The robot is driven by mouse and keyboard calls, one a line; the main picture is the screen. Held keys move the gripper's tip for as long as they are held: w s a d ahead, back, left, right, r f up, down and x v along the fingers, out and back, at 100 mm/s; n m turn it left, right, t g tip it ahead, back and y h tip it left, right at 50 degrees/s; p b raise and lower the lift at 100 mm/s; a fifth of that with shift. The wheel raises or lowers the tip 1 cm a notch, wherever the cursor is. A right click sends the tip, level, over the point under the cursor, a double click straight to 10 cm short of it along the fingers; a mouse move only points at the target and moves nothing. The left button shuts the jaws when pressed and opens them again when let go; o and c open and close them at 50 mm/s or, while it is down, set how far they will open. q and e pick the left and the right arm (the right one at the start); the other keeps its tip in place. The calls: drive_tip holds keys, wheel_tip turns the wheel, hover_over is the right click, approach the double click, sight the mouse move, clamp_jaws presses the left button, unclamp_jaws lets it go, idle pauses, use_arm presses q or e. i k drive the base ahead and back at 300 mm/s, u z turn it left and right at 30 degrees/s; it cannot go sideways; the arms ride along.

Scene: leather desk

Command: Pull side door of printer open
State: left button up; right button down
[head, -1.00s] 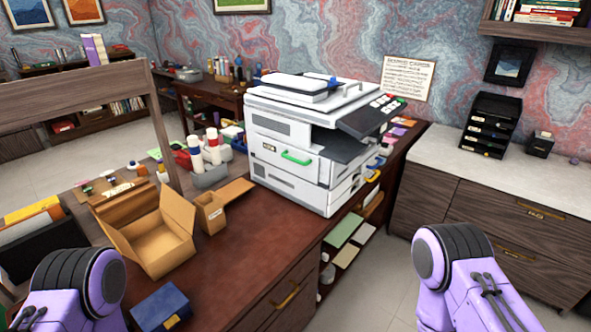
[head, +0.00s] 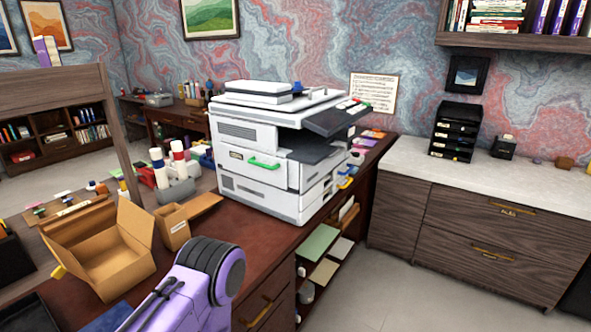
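The white and grey printer (head: 262,150) stands on the dark red-brown leather desk. A green handle (head: 263,163) sits on its front side panel, which looks closed. The dark control panel (head: 338,120) juts out at its upper right. A purple and black link of my arm shows at the bottom, in front of the desk and well short of the printer. Neither of my grippers is in view, so their state cannot be seen.
An open cardboard box (head: 100,252) and a smaller box (head: 174,229) stand left of the printer, with red- and white-capped bottles (head: 180,165) behind. A pale-topped cabinet (head: 470,195) stands to the right. Open floor lies between desk and cabinet.

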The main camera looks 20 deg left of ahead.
sight(247, 167)
drive_tip(key=k, duration=0.55)
drive_tip(key=u, duration=0.7)
drive_tip(key=i, duration=0.5)
